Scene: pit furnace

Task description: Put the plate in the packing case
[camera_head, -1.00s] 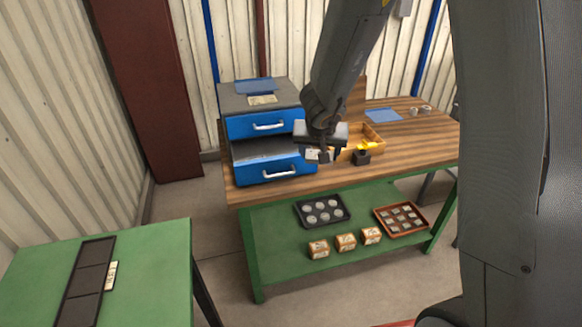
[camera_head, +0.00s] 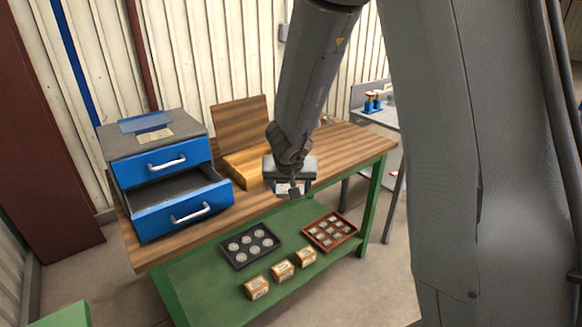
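The packing case (camera_head: 248,163) is a light wooden box with its darker lid standing up at the back, on the wood-topped bench. My gripper (camera_head: 289,190) points down just right of and in front of the case, and its body covers part of that side. A small pale flat piece with dark marks (camera_head: 282,188) shows at the fingertips. It may be the plate, but I cannot tell whether it is held or part of the gripper. The finger gap is too small and dark to make out. No other plate shows clearly now.
A blue drawer cabinet (camera_head: 160,165) stands left of the case, its lower drawer pulled out. The green shelf below carries a black tray (camera_head: 250,262) of round pieces, a brown tray (camera_head: 330,246) and several small boxes (camera_head: 282,270). The bench top (camera_head: 350,143) is clear at right.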

